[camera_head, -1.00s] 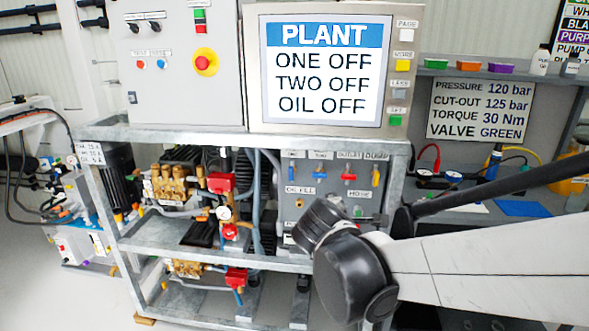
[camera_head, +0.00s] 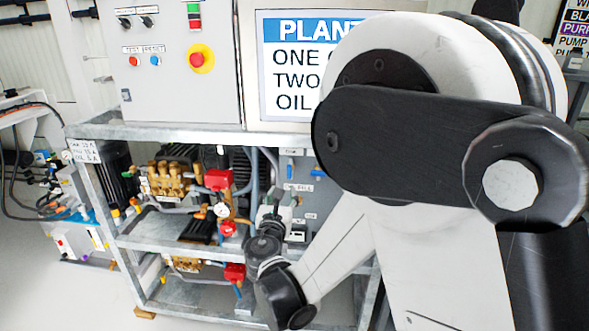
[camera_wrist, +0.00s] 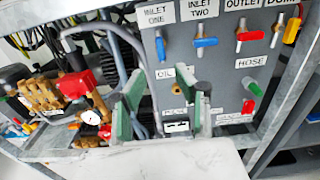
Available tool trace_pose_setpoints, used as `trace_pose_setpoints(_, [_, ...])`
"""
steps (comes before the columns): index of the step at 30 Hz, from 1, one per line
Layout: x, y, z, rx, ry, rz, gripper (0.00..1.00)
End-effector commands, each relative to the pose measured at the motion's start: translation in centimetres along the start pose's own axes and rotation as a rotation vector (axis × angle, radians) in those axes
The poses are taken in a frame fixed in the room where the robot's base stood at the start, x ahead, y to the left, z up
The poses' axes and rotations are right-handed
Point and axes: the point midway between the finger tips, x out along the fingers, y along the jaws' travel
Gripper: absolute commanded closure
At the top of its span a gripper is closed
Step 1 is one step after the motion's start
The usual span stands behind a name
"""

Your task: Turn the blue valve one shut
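The blue valve one (camera_wrist: 160,46) is a small blue lever under the INLET ONE label on a grey panel in the wrist view. Its handle hangs vertically. It also shows in the head view (camera_head: 290,167), just above my gripper. My gripper (camera_wrist: 168,90) has two green-padded fingers spread apart with nothing between them. The fingers are below valve one and do not appear to touch it. In the head view my gripper (camera_head: 279,196) points up in front of the panel, partly hiding its lower left.
Brass pump parts (camera_wrist: 42,95) and grey pipes stand left. A metal frame post (camera_wrist: 288,85) bounds the right.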

Motion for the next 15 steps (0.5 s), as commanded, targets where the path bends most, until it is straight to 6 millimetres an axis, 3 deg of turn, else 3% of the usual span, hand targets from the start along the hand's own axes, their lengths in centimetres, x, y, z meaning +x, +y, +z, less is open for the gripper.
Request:
trace_pose_setpoints(5, [1.9, 0.0, -0.1, -0.001, 0.0, -0.002, 0.69])
trace_pose_setpoints(15, [8.2, -0.1, -0.1, 0.002, 0.001, -0.003, 0.69])
